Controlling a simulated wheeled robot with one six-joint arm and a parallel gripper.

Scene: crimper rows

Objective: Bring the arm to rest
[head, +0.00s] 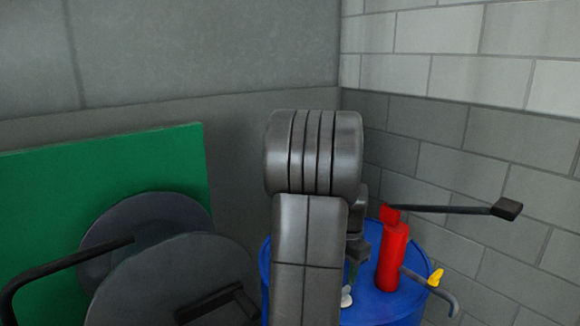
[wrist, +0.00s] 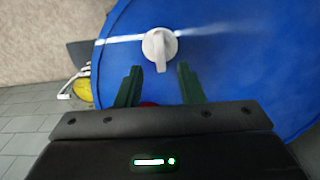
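My gripper (wrist: 158,83) is open in the wrist view, its two dark green fingers apart with nothing between them. Just beyond the fingertips is a white knob-like cap (wrist: 160,46) on top of a blue drum (wrist: 235,60). In the head view, my arm stands in front of the drum (head: 405,310) and hides much of its left part. The white cap (head: 346,297) shows only partly beside my arm. Most of my gripper is hidden behind the arm link there.
A red pump (head: 393,255) with a long black lever (head: 450,209) and a grey spout with a yellow part (head: 435,278) stands on the drum. Dark round discs (head: 170,285) and a green panel (head: 105,175) are at left. Walls close in behind and at right.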

